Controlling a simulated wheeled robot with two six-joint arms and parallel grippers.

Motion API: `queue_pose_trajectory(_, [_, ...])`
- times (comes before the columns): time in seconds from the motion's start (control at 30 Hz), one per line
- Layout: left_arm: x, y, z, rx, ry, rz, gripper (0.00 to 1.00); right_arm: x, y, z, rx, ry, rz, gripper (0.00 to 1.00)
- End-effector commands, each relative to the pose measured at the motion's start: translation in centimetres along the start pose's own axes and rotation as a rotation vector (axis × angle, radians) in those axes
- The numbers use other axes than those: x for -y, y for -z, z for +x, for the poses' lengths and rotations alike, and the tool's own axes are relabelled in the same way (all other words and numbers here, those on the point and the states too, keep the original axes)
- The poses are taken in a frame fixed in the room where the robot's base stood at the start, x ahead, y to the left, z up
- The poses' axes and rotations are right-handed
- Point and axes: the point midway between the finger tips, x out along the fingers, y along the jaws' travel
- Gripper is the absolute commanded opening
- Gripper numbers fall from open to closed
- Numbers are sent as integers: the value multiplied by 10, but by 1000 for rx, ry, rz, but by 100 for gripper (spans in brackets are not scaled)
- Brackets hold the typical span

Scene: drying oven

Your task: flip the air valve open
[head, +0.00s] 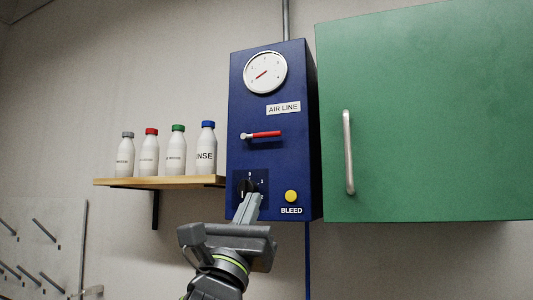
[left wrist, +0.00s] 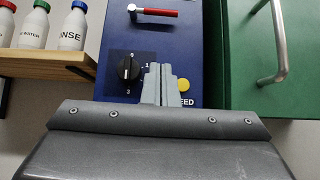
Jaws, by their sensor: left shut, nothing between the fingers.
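The air valve is a red-handled lever (head: 264,134) on the blue air line box (head: 270,100). Its handle lies roughly level, with the pivot at its left end. The lever also shows in the left wrist view (left wrist: 155,12). My left gripper (head: 250,196) is shut and empty, below the lever and in front of the lower part of the box. In the left wrist view the closed fingertips (left wrist: 159,72) point up toward the box, between the black dial (left wrist: 129,69) and the yellow bleed button (left wrist: 183,84). The gripper is apart from the lever. My right gripper is not in view.
A round gauge (head: 265,73) sits at the top of the box. A green cabinet (head: 430,120) with a metal handle (head: 348,152) stands close on the right. A wooden shelf (head: 160,182) with several white bottles is at left.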

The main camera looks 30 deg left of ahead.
Motion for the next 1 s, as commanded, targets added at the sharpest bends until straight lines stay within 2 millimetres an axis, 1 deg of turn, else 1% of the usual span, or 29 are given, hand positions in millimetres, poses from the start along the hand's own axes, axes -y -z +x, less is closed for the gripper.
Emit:
queue_pose_trajectory(0.23, [0,0,1,-2,0,-2,0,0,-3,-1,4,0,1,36])
queue_pose_trajectory(0.37, [0,-1,11,-2,0,-3,0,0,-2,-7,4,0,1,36])
queue_pose_trajectory(0.47, [0,-2,27,-4,-1,-3,0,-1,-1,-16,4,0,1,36])
queue_pose_trajectory(0.8, [0,-2,101,-5,-1,-4,0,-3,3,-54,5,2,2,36])
queue_pose_trajectory(0.83, [0,-2,106,-5,-1,-4,0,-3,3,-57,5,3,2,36])
queue_pose_trajectory(0.9, [0,-11,113,0,1,-3,0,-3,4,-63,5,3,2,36])
queue_pose_trajectory(1.0, [0,-19,120,-1,0,-3,0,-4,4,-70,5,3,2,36])
